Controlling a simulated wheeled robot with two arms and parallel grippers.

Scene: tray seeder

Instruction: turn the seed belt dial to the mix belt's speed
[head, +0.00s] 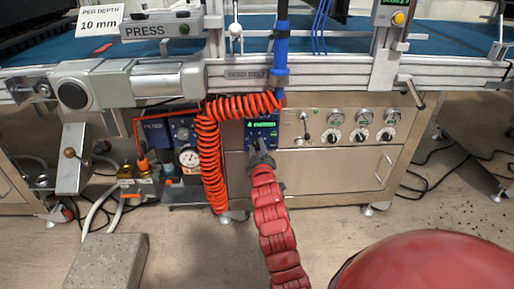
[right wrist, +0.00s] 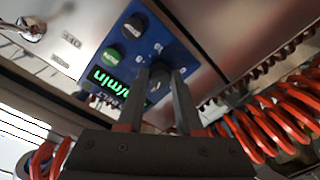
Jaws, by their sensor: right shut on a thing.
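The blue seed belt control box (head: 251,131) sits on the cabinet front below the rail label "SEED BELT" (head: 247,75). Its green display (head: 262,125) seems to read 4 m/min. In the right wrist view, the display (right wrist: 109,82) shows turned over and partly hidden by a finger. My right gripper (head: 261,158) is at the lower part of the box. In the right wrist view its fingers (right wrist: 160,75) are shut on the black dial (right wrist: 157,88), one on each side. My left gripper is not in view. I cannot make out a mix belt speed.
The box also bears another black knob (right wrist: 132,27) and a green button (right wrist: 111,57). A coiled orange hose (head: 210,150) hangs close left of the box. Several black knobs (head: 361,135) are on the panel to the right. Cables (head: 430,180) lie on the floor at right.

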